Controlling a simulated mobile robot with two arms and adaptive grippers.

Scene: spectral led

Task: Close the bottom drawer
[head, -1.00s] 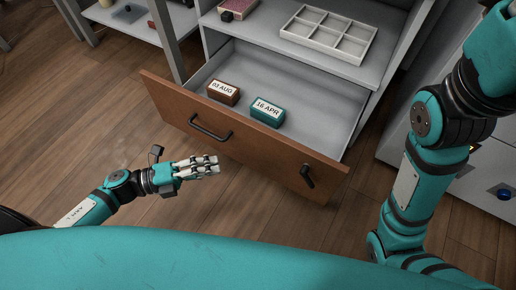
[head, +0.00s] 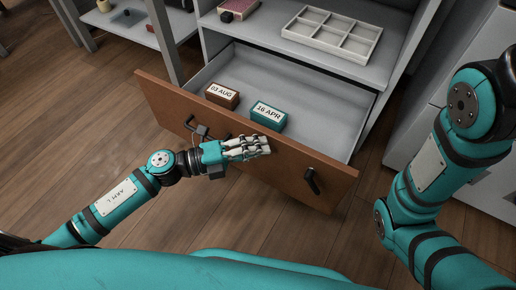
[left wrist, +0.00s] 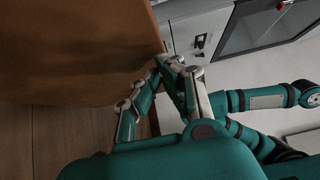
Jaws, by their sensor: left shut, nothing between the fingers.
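The bottom drawer (head: 322,177) is pulled out of the grey cabinet, its brown wooden front facing me. It has two dark handles; the right handle (head: 312,181) is clear, and my left arm partly covers the left one. My left gripper (head: 266,146) is shut and empty, in front of the middle of the drawer front, near its top edge. I cannot tell whether it touches. In the left wrist view the brown drawer front (left wrist: 75,50) fills the upper left, beside the gripper fingers (left wrist: 165,62). My right arm shows at the right, but its gripper is out of view.
Inside the drawer lie a brown block (head: 222,95) marked 03 AUG and a teal block (head: 268,115) marked 16 APR. A white divided tray (head: 331,35) and a dark red box (head: 238,8) sit on the shelf above. Wooden floor (head: 90,110) is clear at the left.

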